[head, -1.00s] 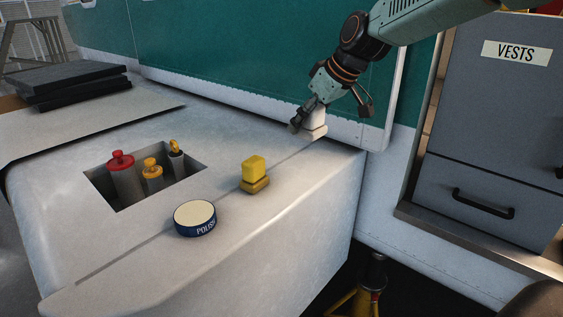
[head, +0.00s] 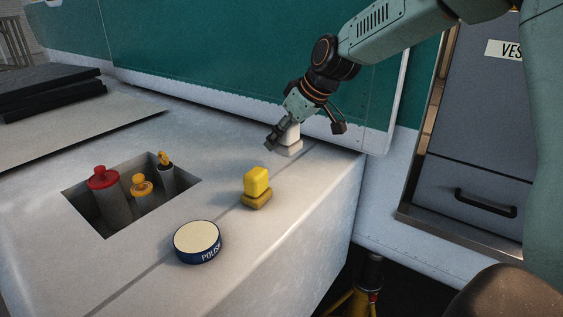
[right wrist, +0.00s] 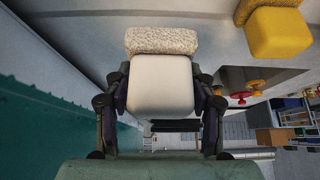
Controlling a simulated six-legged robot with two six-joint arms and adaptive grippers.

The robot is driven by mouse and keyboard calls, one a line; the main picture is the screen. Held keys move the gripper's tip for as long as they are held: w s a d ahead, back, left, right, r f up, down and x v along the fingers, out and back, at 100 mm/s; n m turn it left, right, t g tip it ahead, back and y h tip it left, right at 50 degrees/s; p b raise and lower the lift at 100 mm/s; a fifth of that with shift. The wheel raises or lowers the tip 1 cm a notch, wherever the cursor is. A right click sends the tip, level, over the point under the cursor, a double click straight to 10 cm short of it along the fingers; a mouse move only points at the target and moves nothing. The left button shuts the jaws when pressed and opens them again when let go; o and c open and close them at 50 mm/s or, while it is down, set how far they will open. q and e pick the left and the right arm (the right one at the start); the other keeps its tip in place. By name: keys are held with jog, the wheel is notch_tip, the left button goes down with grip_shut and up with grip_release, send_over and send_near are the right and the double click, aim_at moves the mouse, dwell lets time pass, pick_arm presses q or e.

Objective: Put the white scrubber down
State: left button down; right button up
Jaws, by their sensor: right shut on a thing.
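The white scrubber (head: 290,138) is a white block with a pale bristly pad under it. It is between the fingers of my right gripper (head: 306,133), which is shut on it. In the right wrist view the white block (right wrist: 160,86) sits between both fingers, with its speckled pad (right wrist: 162,41) beyond them. The scrubber is upright at the back of the pale worktop (head: 230,262), close to the green wall panel. Whether its pad touches the top or hovers just above it I cannot tell. My left gripper is out of view.
A recess (head: 178,200) holds red- and yellow-topped canisters. The green panel (head: 220,60) rises behind. The worktop's right edge is near; a grey drawer cabinet (head: 475,150) stands beyond.

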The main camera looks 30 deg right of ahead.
aim_at(277, 169)
jog(key=shift+s+d+f, duration=0.1)
jog(key=shift+s+f, duration=0.15)
jog(key=shift+f, duration=0.25)
jog(key=shift+s+d+f, duration=0.1)
jog(key=shift+s+f, duration=0.1)
jog(key=shift+f, duration=0.5)
jog(key=f, duration=0.3)
jog(key=shift+w+a+f, duration=0.15)
jog(key=shift+w+a, duration=0.1)
jog(key=shift+a, duration=0.1)
jog(key=shift+w+d+f, duration=0.1)
jog(key=shift+f, duration=0.15)
jog(key=shift+d, duration=0.2)
jog(key=shift+s, duration=0.25)
jog(key=shift+a+f, duration=0.15)
jog(key=shift+a, duration=0.05)
jog(key=o, duration=0.7)
jog(key=shift+o, duration=0.6)
jog(key=shift+w, duration=0.2)
jog(key=shift+o, duration=1)
jog(key=shift+d, duration=0.1)
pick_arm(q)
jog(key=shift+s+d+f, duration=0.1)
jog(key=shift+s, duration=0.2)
pick_arm(e)
jog(key=shift+s, duration=0.1)
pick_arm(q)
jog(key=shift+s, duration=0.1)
pick_arm(e)
jog(key=shift+s, duration=0.1)
